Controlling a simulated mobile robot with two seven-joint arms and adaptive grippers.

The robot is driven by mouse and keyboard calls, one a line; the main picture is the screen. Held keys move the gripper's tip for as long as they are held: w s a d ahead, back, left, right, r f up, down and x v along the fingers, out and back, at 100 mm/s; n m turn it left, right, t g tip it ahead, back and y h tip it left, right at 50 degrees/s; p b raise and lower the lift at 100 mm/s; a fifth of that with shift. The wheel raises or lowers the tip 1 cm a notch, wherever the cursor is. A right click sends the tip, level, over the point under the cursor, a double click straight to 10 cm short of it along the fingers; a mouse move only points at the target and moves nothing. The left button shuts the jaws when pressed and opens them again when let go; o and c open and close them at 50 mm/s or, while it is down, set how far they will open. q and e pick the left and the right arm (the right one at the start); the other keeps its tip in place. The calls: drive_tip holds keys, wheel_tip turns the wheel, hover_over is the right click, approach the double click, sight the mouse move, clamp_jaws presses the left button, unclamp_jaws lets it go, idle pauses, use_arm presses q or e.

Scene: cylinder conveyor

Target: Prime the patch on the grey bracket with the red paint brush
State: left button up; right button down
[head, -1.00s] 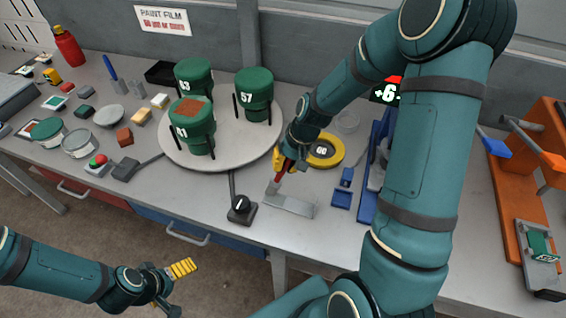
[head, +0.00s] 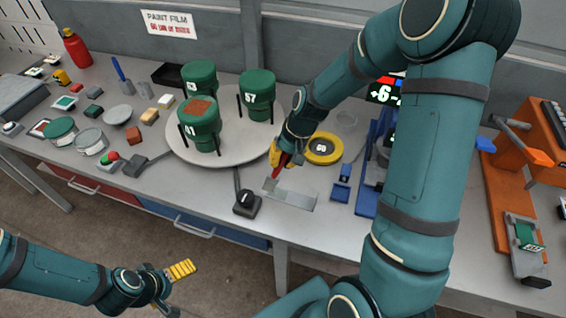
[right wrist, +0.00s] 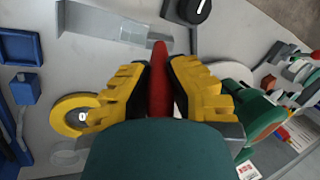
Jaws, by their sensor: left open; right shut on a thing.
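The grey bracket (head: 292,198) lies on the bench in front of the yellow ring; it also shows at the top of the right wrist view (right wrist: 95,22). A paler patch (right wrist: 138,33) is on the bracket near one end. My right gripper (head: 278,163) is shut on the red paint brush (right wrist: 158,80), whose tip points at the patch end of the bracket. I cannot tell whether the brush touches the patch. My left gripper (head: 178,275) is open and empty, in front of the bench and well away from the bracket.
A round turntable (head: 230,152) with green cylinders stands left of the bracket. A black knob box (head: 246,203) is close to the bracket's left. The yellow ring (head: 322,149) lies behind it, and blue blocks (head: 341,192) lie to its right.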

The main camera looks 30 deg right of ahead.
drive_tip(key=shift+r+p, duration=1.05)
drive_tip(key=shift+r, duration=0.65)
drive_tip(key=shift+s+f, duration=0.1)
